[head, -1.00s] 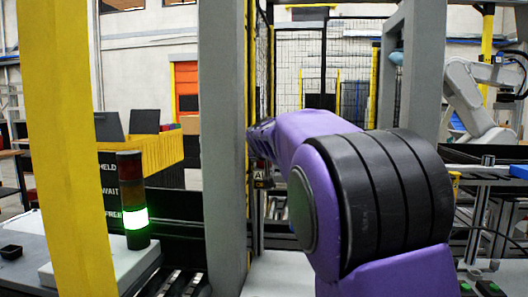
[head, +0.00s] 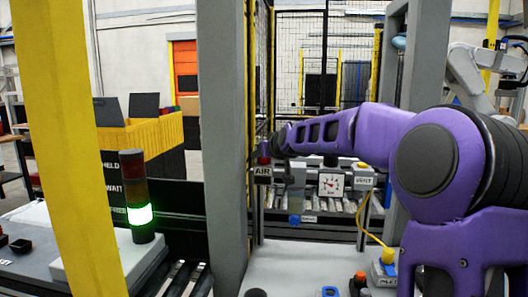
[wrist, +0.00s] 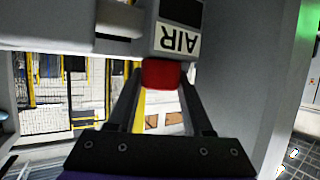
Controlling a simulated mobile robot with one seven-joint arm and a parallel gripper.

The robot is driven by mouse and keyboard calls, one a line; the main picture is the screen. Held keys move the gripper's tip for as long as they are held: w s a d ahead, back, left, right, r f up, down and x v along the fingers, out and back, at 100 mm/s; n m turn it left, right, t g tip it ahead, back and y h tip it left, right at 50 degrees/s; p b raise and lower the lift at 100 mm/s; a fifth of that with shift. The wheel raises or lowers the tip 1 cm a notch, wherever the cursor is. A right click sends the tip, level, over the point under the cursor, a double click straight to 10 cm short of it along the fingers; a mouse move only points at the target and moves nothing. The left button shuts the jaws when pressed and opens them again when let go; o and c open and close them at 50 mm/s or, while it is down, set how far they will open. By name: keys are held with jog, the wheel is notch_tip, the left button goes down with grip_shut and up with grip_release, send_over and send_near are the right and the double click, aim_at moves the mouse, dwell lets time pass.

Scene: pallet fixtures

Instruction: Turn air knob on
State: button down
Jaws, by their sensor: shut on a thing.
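The air knob is a small red block (wrist: 160,74) at the edge of a grey housing with a white AIR label (wrist: 178,38), upside down in the wrist view. My gripper (wrist: 161,78) has one finger on each side of the red knob and is shut on it. In the head view the AIR label (head: 263,171) is beside the grey post, with a bit of the red knob (head: 263,160) above it. My gripper (head: 270,147) reaches it from the right, and its fingertips are hard to make out there.
A grey post (head: 222,150) stands just left of the knob. A round gauge (head: 331,184) is to its right. A yellow cable (head: 365,225) hangs further right.

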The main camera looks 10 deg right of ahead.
jog(key=shift+d+n+y, duration=0.15)
jog(key=shift+n+y, duration=0.65)
jog(key=shift+y, duration=0.1)
jog(key=shift+n+g+y+b, duration=0.5)
jog(key=shift+n+g+y, duration=0.2)
jog(key=shift+n+y, duration=0.35)
jog(key=shift+n+g+y+p, duration=0.4)
jog(key=shift+n+g+y, duration=0.4)
jog(key=shift+n+y, duration=0.4)
jog(key=shift+n+g+y, duration=0.25)
jog(key=shift+g, duration=0.05)
jog(key=shift+c, duration=1.5)
grip_release()
jog(key=b+v, duration=0.1)
jog(key=v, duration=1.6)
jog(key=shift+s, duration=0.2)
